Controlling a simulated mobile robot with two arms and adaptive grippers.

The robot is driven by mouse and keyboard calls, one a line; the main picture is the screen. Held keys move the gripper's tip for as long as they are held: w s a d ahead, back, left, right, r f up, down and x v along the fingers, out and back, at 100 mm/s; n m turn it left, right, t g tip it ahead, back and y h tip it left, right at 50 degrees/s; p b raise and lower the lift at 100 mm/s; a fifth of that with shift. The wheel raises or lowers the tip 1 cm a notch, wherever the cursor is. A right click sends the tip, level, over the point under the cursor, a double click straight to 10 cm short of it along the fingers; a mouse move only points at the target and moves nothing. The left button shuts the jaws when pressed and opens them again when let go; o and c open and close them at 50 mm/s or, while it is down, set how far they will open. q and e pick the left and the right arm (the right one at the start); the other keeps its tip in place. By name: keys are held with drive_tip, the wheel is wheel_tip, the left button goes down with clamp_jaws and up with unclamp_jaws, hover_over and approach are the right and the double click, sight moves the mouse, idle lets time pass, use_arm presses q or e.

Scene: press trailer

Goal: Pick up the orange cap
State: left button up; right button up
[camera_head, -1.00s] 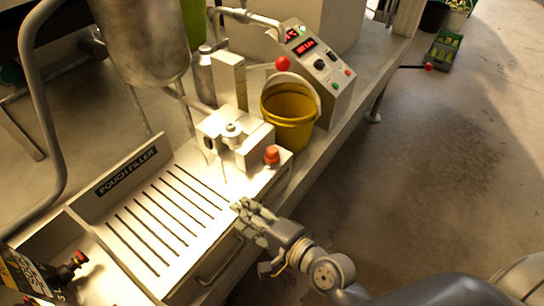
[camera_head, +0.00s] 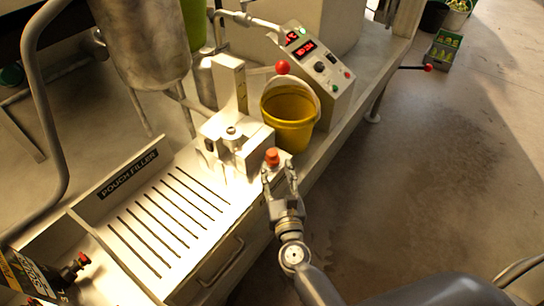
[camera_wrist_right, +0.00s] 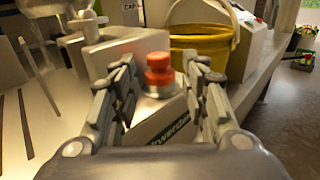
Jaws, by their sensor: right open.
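The orange cap (camera_head: 272,156) sits upright at the right front corner of the pouch filler's metal top, close to the yellow bucket. My right gripper (camera_head: 280,176) is open, and its fingers point at the cap from the front. In the right wrist view the cap (camera_wrist_right: 158,70) shows between and just beyond the two open fingers (camera_wrist_right: 160,95), on a small pale base. No contact with the cap is visible. My left gripper is not in view.
The yellow bucket (camera_head: 289,115) stands right behind the cap. A metal clamp block (camera_head: 232,140) is to its left. A control box (camera_head: 315,62) stands farther back.

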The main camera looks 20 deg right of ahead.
sight(273, 158)
drive_tip(key=shift+w+d+f+p, duration=0.1)
drive_tip(key=shift+w+p, duration=0.15)
drive_tip(key=shift+w, duration=0.75)
drive_tip(key=shift+w+d+r+p, duration=0.1)
drive_tip(key=shift+w+p, duration=0.15)
drive_tip(key=shift+w, duration=0.75)
drive_tip(key=shift+w+d+f+p, duration=0.1)
drive_tip(key=shift+w+p, duration=0.15)
drive_tip(key=shift+w, duration=0.75)
drive_tip(key=shift+s, duration=0.1)
drive_tip(key=c, duration=0.8)
